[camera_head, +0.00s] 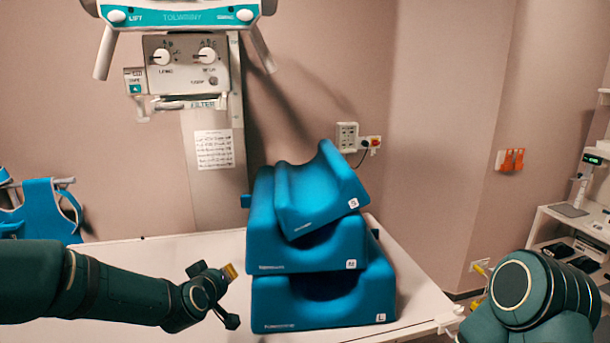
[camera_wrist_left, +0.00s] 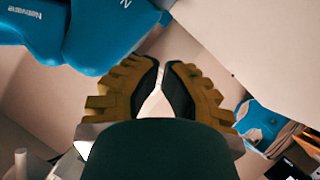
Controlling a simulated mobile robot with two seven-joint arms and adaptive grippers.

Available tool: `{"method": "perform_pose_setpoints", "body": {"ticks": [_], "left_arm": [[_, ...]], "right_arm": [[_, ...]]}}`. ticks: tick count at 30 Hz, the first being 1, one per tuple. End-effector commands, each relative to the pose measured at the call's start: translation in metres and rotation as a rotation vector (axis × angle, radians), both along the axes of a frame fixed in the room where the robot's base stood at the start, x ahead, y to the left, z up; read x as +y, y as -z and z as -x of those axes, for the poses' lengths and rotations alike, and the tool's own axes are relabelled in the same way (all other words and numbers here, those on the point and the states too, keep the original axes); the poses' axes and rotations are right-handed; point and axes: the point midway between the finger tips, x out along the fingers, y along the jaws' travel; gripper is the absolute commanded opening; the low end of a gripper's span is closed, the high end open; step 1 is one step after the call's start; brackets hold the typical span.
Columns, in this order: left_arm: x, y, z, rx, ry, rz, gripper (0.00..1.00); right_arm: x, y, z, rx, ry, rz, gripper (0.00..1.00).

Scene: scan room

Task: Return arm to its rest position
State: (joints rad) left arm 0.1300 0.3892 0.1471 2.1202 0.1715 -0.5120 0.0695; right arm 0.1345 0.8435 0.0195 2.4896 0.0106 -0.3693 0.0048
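My left arm comes in from the left in the head view, level and low over the white table. Its gripper (camera_head: 230,273) is left of the blue cushion stack, apart from it. In the left wrist view, the two yellow-and-black fingers of this gripper (camera_wrist_left: 163,64) are close together, with a thin gap and nothing between them. My right arm (camera_head: 530,295) shows only as a bent dark green link at the lower right. Its gripper is out of view.
Blue cushions marked S (camera_head: 325,185), M (camera_head: 310,245) and L (camera_head: 320,300) are stacked on the table (camera_head: 130,250), the top one tilted. An X-ray head (camera_head: 185,62) hangs above.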

Motion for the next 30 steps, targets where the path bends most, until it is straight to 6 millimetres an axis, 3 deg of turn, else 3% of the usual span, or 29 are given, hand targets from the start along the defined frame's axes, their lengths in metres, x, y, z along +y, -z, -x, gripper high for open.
{"method": "perform_pose_setpoints", "body": {"ticks": [1, 6, 12, 15, 18, 21, 25, 30], "left_arm": [[-0.009, 0.039, 0.012, 0.073, 0.032, -0.009, 0.0], [-0.036, 0.141, 0.064, 0.293, 0.141, -0.033, 0.0], [-0.064, 0.244, 0.151, 0.56, 0.284, -0.049, 0.0], [-0.074, 0.28, 0.197, 0.679, 0.351, -0.052, 0.0], [-0.082, 0.304, 0.236, 0.773, 0.407, -0.052, 0.0], [-0.085, 0.317, 0.262, 0.833, 0.442, -0.051, 0.0], [-0.087, 0.322, 0.276, 0.867, 0.462, -0.05, 0.0], [-0.087, 0.322, 0.277, 0.869, 0.464, -0.05, 0.0]], "right_arm": [[0.0, 0.004, 0.0, 0.001, 0.0, 0.0, 0.0], [0.001, 0.01, 0.001, 0.003, -0.002, 0.001, 0.0], [0.001, 0.019, 0.002, 0.005, -0.004, 0.001, 0.0], [0.001, 0.022, 0.002, 0.006, -0.004, 0.001, 0.0], [0.001, 0.025, 0.002, 0.007, -0.005, 0.001, 0.0], [0.001, 0.026, 0.003, 0.007, -0.005, 0.002, 0.0], [0.001, 0.027, 0.003, 0.007, -0.005, 0.002, 0.0], [0.002, 0.026, 0.003, 0.008, -0.006, 0.002, 0.0]]}}
